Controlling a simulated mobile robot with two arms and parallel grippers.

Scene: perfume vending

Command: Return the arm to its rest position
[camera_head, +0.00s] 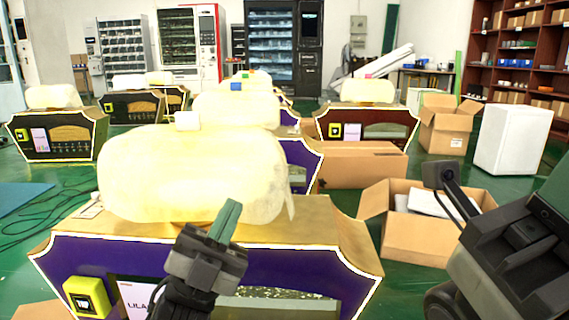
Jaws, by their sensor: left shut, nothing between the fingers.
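My left gripper (226,219) is in the lower middle of the head view, in front of the nearest perfume vending machine (215,262). Its green-grey fingers are together, with nothing between them, and point up and to the right. The machine has a purple front with white trim, a yellow square device and a label, partly hidden by my gripper and arm. A large pale yellow translucent bottle shape (180,170) sits on its top, behind the gripper. Dark parts of my own body show at the lower right.
Open cardboard boxes (420,240) lie to the right, with a closed carton (350,165) behind. A white cabinet (512,138) stands at the right. Similar machines (60,135) stand further back.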

